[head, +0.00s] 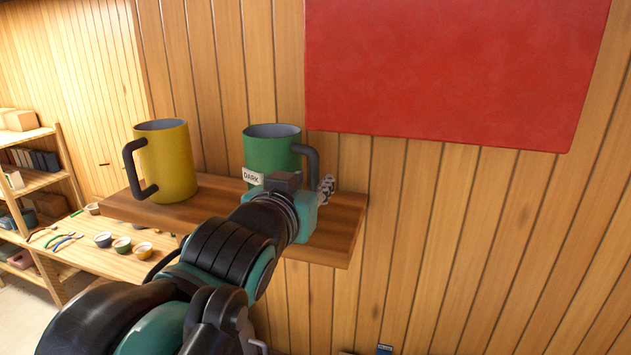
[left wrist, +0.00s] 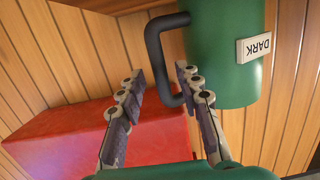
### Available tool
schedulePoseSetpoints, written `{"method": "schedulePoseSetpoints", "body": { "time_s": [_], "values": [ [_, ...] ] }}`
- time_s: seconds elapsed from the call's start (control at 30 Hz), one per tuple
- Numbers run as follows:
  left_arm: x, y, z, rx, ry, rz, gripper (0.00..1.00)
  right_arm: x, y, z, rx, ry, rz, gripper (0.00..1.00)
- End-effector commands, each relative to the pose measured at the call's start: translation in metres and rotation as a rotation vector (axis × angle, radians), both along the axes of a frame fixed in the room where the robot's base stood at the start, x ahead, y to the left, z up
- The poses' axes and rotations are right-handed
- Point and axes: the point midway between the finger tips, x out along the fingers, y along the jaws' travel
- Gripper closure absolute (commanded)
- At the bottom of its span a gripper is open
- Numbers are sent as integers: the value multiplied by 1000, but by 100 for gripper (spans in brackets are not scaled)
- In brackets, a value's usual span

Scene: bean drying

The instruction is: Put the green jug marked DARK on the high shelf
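The green jug marked DARK (head: 268,150) stands upright by the wooden wall shelf (head: 340,232), its black handle facing right. My arm hides its base in the head view. The left wrist view shows the jug (left wrist: 225,60) upside down in the picture, with its label at the right. My left gripper (head: 326,186) is in front of the jug's handle side. In the left wrist view its two fingers (left wrist: 160,74) are apart, with the black handle (left wrist: 154,58) between their tips. My right gripper is in neither view.
A yellow jug (head: 172,160) stands on the same shelf, left of the green one. Below left, a bench (head: 150,268) holds small bowls and pliers beside a shelving unit (head: 70,165).

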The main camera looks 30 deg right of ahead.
Motion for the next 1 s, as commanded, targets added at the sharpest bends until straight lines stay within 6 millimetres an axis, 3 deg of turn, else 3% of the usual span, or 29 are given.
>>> {"method": "schedulePoseSetpoints", "body": {
  "time_s": [0.1, 0.33, 0.77, 0.87, 0.97, 1.0],
  "values": [
    [-20, 22, 2, -1, 1, -1, 66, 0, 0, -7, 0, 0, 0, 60],
    [-45, 50, 8, -1, 1, -1, 66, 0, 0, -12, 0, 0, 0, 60],
    [-50, 62, 8, 3, 4, 8, 66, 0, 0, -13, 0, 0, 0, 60],
    [-33, 82, -14, 31, 29, 64, 66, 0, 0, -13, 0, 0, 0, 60],
    [-3, 131, -62, 90, 90, 182, 66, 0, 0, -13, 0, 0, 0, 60],
    [9, 158, -89, 120, 126, 242, 66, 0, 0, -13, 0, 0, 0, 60]
  ]
}}
